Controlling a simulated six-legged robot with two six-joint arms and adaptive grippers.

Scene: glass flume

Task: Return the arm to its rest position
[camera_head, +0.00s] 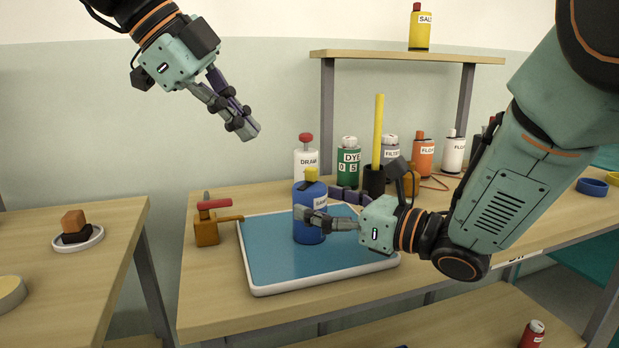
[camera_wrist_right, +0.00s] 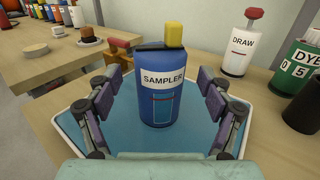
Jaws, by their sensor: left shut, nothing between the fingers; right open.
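My left gripper (camera_head: 240,122) is shut and empty, raised high at the upper left in the head view, in front of the wall. My right gripper (camera_head: 318,208) is open, low over the blue tray (camera_head: 275,272). Its fingers stand on either side of a blue bottle (camera_head: 308,234) with a yellow top, without closing on it. In the right wrist view the bottle (camera_wrist_right: 160,97) stands upright between the fingers, with a gap on each side, and its label reads SAMPLER. The bottle stands on the tray.
An orange valve with a red handle (camera_head: 207,222) stands left of the tray. Behind the tray are a DRAW bottle (camera_head: 305,158), a green DYE bottle (camera_head: 348,163) and several other bottles. A shelf (camera_head: 400,55) carries a yellow bottle (camera_head: 419,30). A second table (camera_head: 95,260) is at left.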

